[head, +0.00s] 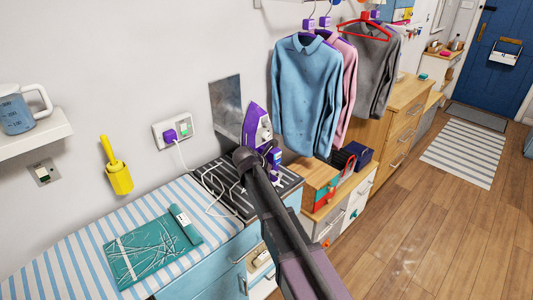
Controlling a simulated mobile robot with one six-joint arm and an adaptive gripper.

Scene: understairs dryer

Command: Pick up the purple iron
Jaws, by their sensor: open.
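The purple iron (254,124) with white parts stands upright on its heel, on a dark striped pad (217,178) at the far end of the counter against the wall. My arm reaches up from the bottom of the head view and hides the iron's lower part. My gripper (271,158) is at the arm's end, close to the iron's lower right in the picture. It is open, with nothing seen held in it. Its fingertips are small and partly hidden, so I cannot tell whether they touch the iron.
A white cord (209,192) loops over the pad from the wall socket (175,130). Hanging shirts (306,95) are close on the right, above a drawer unit with boxes (320,185). Floor is free at right.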

